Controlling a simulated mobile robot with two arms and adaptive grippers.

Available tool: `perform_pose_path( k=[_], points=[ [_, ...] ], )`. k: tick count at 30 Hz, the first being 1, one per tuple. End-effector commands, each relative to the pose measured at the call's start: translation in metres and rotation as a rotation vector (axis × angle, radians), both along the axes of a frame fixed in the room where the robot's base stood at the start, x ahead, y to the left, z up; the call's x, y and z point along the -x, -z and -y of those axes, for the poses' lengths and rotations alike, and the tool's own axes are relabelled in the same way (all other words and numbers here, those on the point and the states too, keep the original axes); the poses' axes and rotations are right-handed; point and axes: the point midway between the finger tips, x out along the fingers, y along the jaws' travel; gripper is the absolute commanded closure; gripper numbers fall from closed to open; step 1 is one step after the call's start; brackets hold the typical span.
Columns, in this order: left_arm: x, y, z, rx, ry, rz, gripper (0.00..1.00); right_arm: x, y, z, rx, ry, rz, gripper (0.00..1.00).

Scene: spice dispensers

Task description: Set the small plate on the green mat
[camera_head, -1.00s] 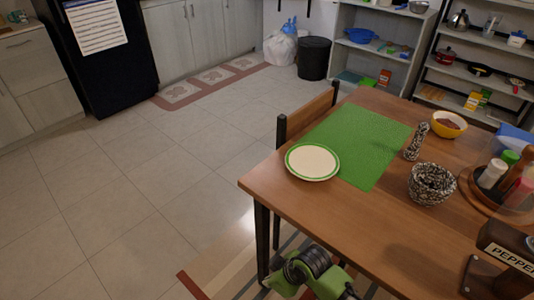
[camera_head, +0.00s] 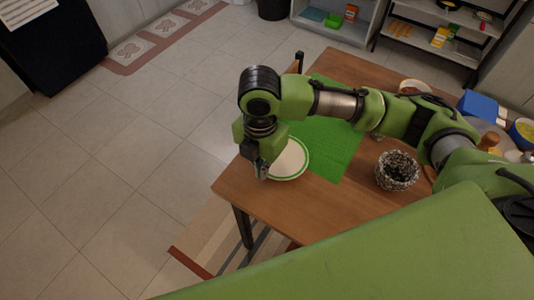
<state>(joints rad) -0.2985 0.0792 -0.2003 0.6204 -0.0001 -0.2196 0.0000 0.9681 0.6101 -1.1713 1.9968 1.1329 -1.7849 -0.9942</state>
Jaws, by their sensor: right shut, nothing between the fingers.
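The small plate (camera_head: 291,162) is white with a green rim. It lies at the near left of the wooden table, and its far side overlaps the edge of the green mat (camera_head: 341,150). My right arm reaches across from the right, over the mat. My right gripper (camera_head: 262,175) points down at the plate's left rim and hides that part of it. Its fingers look closed, and I cannot tell whether they touch the rim. The arm also hides part of the mat. My left gripper is out of view.
A speckled black-and-white bowl (camera_head: 397,170) stands right of the mat. A yellow bowl (camera_head: 415,87) is partly hidden behind my arm. A blue container (camera_head: 479,105) is at the table's right. Bare wood lies in front of the plate.

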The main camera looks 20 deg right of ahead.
Motion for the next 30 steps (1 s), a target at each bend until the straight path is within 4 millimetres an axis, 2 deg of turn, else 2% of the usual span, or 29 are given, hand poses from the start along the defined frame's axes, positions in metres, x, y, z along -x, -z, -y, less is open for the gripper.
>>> perform_pose_path(
  k=[5, 17, 18, 22, 30],
  points=[
    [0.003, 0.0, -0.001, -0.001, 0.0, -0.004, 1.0, 0.002, 0.019, 0.0, 0.001, -0.002, -0.005, 1.0],
    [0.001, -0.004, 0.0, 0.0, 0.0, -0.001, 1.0, 0.003, 0.102, 0.0, 0.002, 0.0, -0.005, 1.0],
    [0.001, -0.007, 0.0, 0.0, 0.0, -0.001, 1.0, -0.005, 0.097, 0.008, 0.002, 0.004, 0.001, 1.0],
    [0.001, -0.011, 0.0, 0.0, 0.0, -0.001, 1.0, -0.015, 0.098, 0.022, 0.002, 0.002, 0.001, 1.0],
    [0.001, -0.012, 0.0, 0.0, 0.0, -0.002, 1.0, -0.023, 0.099, 0.031, -0.001, -0.001, 0.001, 1.0]
  ],
)
